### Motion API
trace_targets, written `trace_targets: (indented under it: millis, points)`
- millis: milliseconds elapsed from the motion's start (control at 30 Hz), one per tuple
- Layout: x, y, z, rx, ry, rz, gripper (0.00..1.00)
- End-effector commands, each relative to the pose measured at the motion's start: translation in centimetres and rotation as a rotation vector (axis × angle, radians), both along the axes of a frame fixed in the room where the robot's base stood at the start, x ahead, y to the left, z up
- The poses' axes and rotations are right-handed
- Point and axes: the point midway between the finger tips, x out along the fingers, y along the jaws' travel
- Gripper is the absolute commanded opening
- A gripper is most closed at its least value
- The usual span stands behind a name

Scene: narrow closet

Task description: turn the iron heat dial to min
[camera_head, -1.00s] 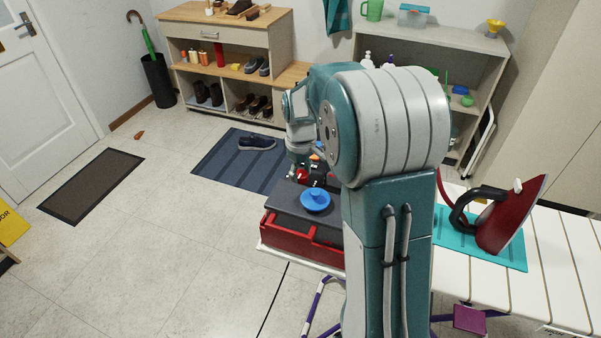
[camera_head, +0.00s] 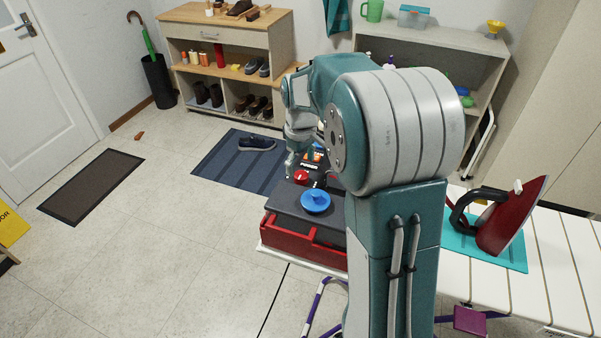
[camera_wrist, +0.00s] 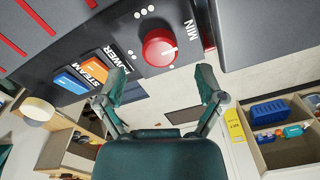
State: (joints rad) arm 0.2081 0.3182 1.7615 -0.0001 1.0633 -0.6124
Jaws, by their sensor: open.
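The red heat dial (camera_wrist: 158,47) sits on the dark control panel (camera_wrist: 105,35) in the wrist view, with a white pointer mark on its right side. The white MIN label (camera_wrist: 190,37) is to its right, and groups of white dots surround the dial. The dial also shows in the head view (camera_head: 301,176) on the red and black iron station (camera_head: 285,235). My gripper (camera_wrist: 162,82) is open, its fingers apart just below the dial in the wrist view, with nothing between them. In the head view it is small beside the panel (camera_head: 290,170).
The orange POWER switch (camera_wrist: 96,64) and blue STEAM switch (camera_wrist: 71,83) lie left of the dial. A blue knob (camera_head: 316,201) stands on the station's lid. The red iron (camera_head: 512,218) rests on a teal mat (camera_head: 485,249) on the white ironing board (camera_head: 560,262).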

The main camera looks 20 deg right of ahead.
Motion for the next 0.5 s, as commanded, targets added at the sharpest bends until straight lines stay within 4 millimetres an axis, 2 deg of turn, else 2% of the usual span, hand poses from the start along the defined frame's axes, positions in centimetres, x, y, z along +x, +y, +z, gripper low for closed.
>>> trace_targets:
  millis: [100, 300, 500]
  points:
    - [0.1, 0.0, 2.8, -0.001, -0.005, 0.000, 0.88]
    - [0.2, 0.0, 6.4, -0.001, -0.001, 0.001, 0.88]
    - [0.1, 0.1, 8.0, 0.000, 0.002, 0.001, 0.88]
